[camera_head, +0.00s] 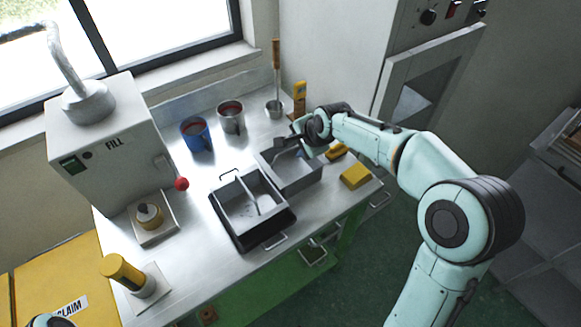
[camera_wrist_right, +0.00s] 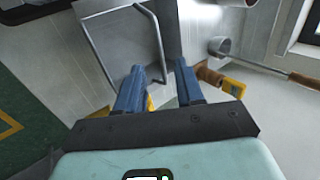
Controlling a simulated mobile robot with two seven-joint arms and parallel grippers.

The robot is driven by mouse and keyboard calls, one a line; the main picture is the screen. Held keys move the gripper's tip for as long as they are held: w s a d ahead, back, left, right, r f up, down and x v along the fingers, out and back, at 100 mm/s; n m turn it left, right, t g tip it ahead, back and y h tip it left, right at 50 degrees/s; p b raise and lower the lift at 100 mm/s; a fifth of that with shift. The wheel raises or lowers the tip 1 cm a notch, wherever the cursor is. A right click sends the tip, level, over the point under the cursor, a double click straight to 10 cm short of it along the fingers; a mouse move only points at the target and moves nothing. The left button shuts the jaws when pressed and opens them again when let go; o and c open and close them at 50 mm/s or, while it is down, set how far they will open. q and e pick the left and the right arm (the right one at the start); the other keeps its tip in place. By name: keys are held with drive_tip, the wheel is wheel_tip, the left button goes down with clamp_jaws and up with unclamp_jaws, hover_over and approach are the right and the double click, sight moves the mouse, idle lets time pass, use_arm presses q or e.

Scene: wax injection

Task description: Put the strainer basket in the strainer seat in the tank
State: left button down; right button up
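A grey open box with a wire handle, which looks like the strainer basket (camera_head: 292,180), stands on the metal table. The tank (camera_head: 249,222) appears to be the divided grey container in a dark surround, just left of it and nearer the front. I cannot tell the strainer seat apart inside it. My right gripper (camera_head: 300,143) is over the far right side of the basket. In the wrist view, the right gripper (camera_wrist_right: 160,82) is open, its blue fingers on either side of the end of the basket's handle (camera_wrist_right: 158,45). Contact cannot be judged. My left gripper is out of view.
A blue mug (camera_head: 196,136), a steel mug (camera_head: 231,119) and a small pot (camera_head: 274,109) stand behind. A yellow block (camera_head: 355,176) lies right of the basket. The fill machine (camera_head: 110,135) is at the left.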

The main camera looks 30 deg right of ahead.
sight(290, 149)
drive_tip(key=x, duration=0.5)
drive_tip(key=shift+a, duration=0.1)
clamp_jaws()
idle(1.2)
